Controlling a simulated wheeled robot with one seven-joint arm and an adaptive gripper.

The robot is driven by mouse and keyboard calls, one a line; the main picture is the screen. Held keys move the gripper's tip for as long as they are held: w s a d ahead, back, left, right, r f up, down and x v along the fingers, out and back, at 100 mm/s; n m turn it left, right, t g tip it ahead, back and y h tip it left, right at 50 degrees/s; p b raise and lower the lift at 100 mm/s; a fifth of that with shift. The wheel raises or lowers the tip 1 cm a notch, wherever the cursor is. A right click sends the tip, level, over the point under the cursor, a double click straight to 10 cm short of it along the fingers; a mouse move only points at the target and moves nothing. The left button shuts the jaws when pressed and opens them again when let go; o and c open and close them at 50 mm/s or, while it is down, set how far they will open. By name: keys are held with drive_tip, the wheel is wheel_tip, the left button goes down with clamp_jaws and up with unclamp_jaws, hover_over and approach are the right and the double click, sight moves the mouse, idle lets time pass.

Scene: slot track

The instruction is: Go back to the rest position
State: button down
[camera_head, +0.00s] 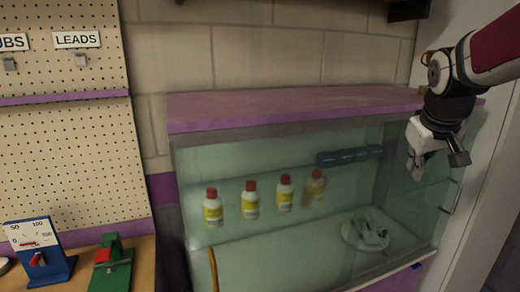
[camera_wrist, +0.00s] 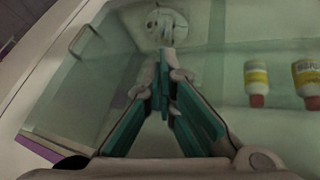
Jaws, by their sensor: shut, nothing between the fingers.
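My gripper (camera_head: 415,163) is at the right in the head view, in front of the right part of a glass-fronted cabinet (camera_head: 290,107) with a purple top. In the wrist view my gripper (camera_wrist: 166,60) has its fingers together, with nothing between them. Behind the glass, several bottles with red caps and yellow labels stand in a row, one of them a bottle (camera_head: 213,208) at the left end. A pale round dish (camera_head: 352,236) with small items lies inside at the lower right, and it also shows in the wrist view (camera_wrist: 182,20) beyond the fingertips.
A metal handle (camera_head: 452,197) is at the glass's right side, close to my gripper. A dark blue object (camera_head: 348,155) is on the cabinet's back wall. A pegboard (camera_head: 65,130) stands left, above a bench with a blue-based meter (camera_head: 40,265) and a green device (camera_head: 112,270).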

drive_tip(key=s+a+f+y, duration=0.1)
drive_tip(key=s+a, duration=0.4)
drive_tip(key=s, duration=0.3)
drive_tip(key=s+a+f+y, duration=0.1)
drive_tip(key=s+a+f, duration=0.1)
drive_tip(key=s+a, duration=0.3)
drive_tip(key=s+a+f, duration=0.2)
drive_tip(key=s+a, duration=0.3)
drive_tip(key=s, duration=0.6)
drive_tip(key=shift+s+a+f+g+y, duration=0.15)
drive_tip(key=shift+s+a+g+y, duration=0.15)
drive_tip(key=shift+s+y, duration=0.1)
drive_tip(key=shift+d, duration=0.15)
